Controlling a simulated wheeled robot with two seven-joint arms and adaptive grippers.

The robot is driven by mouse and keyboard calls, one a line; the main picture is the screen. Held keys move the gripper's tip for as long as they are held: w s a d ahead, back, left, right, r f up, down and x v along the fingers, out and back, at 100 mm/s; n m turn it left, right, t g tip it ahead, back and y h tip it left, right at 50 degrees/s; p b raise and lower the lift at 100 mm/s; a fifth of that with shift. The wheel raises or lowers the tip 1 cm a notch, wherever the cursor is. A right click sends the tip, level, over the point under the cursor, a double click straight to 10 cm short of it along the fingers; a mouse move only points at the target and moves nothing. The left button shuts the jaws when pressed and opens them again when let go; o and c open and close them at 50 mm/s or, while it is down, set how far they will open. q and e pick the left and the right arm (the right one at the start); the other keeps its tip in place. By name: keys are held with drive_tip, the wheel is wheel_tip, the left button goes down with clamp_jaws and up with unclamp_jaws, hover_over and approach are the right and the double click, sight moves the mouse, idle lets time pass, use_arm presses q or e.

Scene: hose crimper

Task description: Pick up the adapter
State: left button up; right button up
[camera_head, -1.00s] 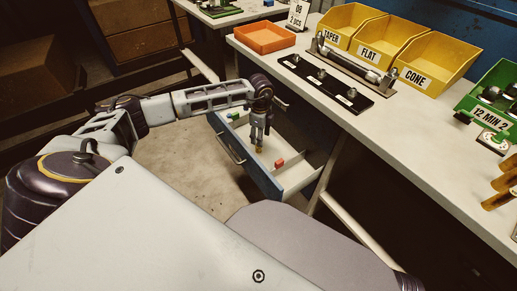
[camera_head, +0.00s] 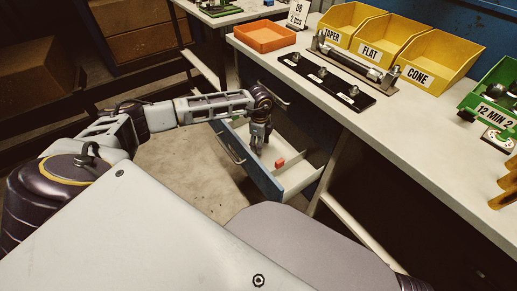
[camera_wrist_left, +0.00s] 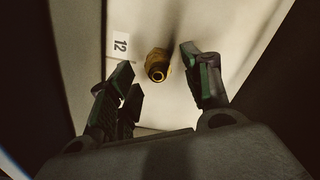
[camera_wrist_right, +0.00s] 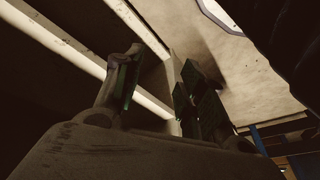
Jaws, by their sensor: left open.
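The adapter (camera_wrist_left: 157,66) is a small brass fitting with a round open end. My left gripper (camera_head: 257,148) reaches down into the open drawer (camera_head: 262,177). In the left wrist view the left gripper (camera_wrist_left: 160,66) is open, with one finger on each side of the adapter and visible gaps to it. In the head view the fingers hide the adapter. My right gripper (camera_wrist_right: 160,65) is open and empty in its own wrist view, away from the drawer.
The drawer walls and dividers are close around the left gripper. The workbench (camera_head: 400,130) above carries an orange tray (camera_head: 264,37), a black plate (camera_head: 325,79) and yellow bins (camera_head: 432,60).

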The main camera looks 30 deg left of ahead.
use_arm(q)
drive_tip(key=shift+f+b, duration=0.3)
drive_tip(key=shift+f, duration=0.95)
clamp_jaws()
